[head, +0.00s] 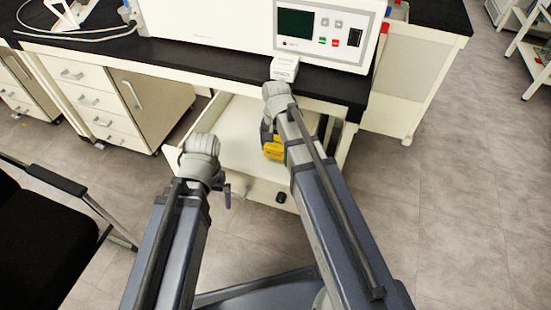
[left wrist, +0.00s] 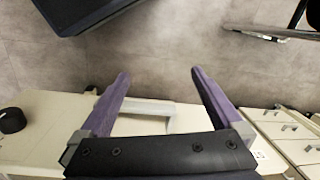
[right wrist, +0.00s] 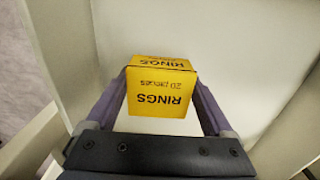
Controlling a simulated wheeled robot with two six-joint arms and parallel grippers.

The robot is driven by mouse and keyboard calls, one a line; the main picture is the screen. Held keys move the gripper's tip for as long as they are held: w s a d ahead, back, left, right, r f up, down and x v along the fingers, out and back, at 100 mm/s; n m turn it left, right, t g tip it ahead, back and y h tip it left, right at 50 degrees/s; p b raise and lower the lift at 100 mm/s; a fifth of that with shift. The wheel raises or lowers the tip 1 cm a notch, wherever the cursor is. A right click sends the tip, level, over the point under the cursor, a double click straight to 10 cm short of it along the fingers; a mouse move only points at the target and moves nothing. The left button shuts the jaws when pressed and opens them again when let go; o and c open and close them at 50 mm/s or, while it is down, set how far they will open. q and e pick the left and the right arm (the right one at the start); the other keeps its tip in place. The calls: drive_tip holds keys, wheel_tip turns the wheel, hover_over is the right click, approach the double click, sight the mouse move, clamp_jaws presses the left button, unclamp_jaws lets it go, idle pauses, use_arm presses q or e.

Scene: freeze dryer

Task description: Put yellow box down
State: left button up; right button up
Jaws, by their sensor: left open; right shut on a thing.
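The yellow box (right wrist: 160,92) is marked RINGS and sits between the fingers of my right gripper (right wrist: 160,100), which is shut on it. In the head view the yellow box (head: 273,151) shows partly behind my right arm, over the open white drawer (head: 235,130). I cannot tell whether the box touches the drawer floor. My left gripper (left wrist: 158,85) is open and empty. It is at the drawer's front, with the pale drawer handle (left wrist: 147,108) showing between its fingers.
A white machine with a screen (head: 295,24) stands on the black bench top (head: 200,58). A small white box (head: 285,68) is at the bench edge, above the drawer. A black chair (head: 35,230) is at the left.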

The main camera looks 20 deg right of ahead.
sight(276, 154)
drive_tip(key=shift+f+b, duration=1.8)
drive_tip(key=shift+b, duration=0.05)
drive_tip(key=shift+f, duration=0.15)
drive_tip(key=o, duration=1.1)
wheel_tip(276, 154, up, 12)
drive_tip(key=p, duration=1.2)
